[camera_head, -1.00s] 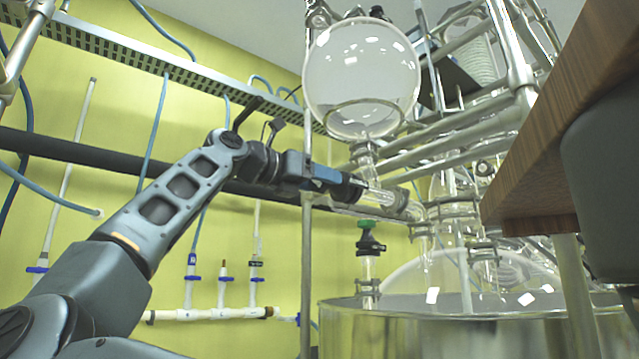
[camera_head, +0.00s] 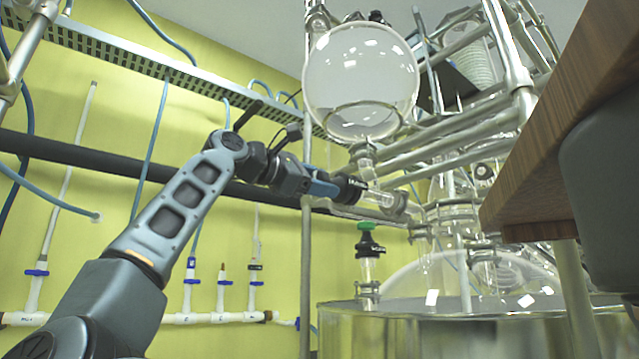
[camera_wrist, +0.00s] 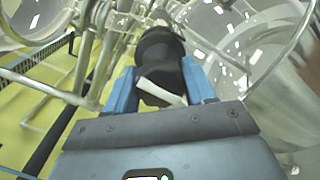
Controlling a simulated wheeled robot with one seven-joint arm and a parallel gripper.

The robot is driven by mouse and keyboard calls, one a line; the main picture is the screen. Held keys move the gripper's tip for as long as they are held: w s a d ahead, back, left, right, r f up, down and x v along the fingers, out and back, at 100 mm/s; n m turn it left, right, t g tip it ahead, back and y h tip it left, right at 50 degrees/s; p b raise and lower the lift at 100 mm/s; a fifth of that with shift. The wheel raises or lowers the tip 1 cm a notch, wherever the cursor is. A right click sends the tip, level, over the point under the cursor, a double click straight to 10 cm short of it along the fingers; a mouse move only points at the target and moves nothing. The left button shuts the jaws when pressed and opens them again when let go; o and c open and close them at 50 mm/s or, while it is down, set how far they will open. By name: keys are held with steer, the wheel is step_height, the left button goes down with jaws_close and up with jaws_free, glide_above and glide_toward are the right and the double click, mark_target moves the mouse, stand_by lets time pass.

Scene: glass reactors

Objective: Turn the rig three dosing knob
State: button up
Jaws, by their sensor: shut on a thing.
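The dosing knob is a black knob (camera_wrist: 160,62) at the end of a horizontal glass tube below the round glass flask. In the head view the black knob (camera_head: 350,187) sits at the left end of that tube. My gripper (camera_wrist: 158,90) has its two blue fingers on either side of the knob and is shut on it. The head view shows my gripper (camera_head: 328,186) reaching it from the left. A white strip shows on the knob between the fingers in the wrist view. The fingers partly hide the knob in the head view.
The round glass flask (camera_head: 360,80) hangs just above. A metal upright (camera_head: 306,250) stands close to my gripper. A green-topped black valve (camera_head: 367,241) is below, over a large metal vessel (camera_head: 450,335). A wooden tabletop (camera_head: 560,130) juts in at the right.

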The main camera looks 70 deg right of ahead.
steer(key=shift+m, duration=0.8)
steer(key=o, duration=1)
steer(key=shift+a, duration=0.1)
steer(key=b+v, duration=0.1)
steer(key=v, duration=0.6)
steer(key=shift+a, duration=0.3)
steer(key=shift+w, duration=0.15)
